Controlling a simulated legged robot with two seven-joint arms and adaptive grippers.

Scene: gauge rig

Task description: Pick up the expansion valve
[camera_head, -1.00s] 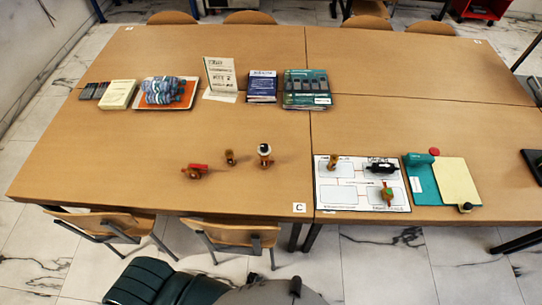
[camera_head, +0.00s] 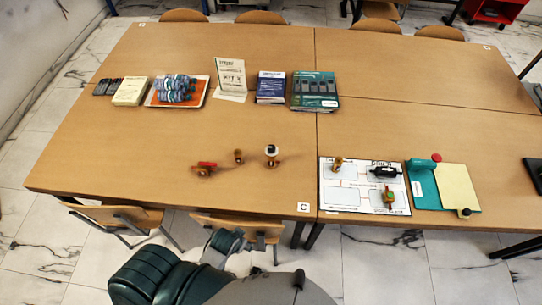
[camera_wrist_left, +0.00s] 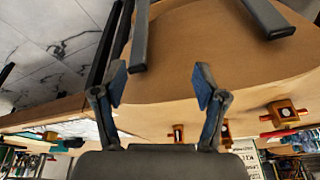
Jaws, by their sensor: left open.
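Three small brass fittings stand on the near left table: a red-handled valve (camera_head: 203,168), a small plain brass fitting (camera_head: 238,157) and a brass fitting with a white and black top (camera_head: 272,152). I cannot tell for sure which is the expansion valve. In the left wrist view, tilted over, brass fittings (camera_wrist_left: 285,113) show at the lower right. My left gripper (camera_wrist_left: 160,82) is open and empty, with blue-padded fingers, apart from all fittings. In the head view part of my left arm shows low, by the near chairs. My right gripper is not in view.
A white diagram board (camera_head: 340,200) holds several parts, with a teal and yellow station (camera_head: 455,185) to its right. Books (camera_head: 315,90), a sign (camera_head: 231,78) and a tray (camera_head: 150,98) stand farther back. Chairs (camera_head: 240,226) stand at the near edge.

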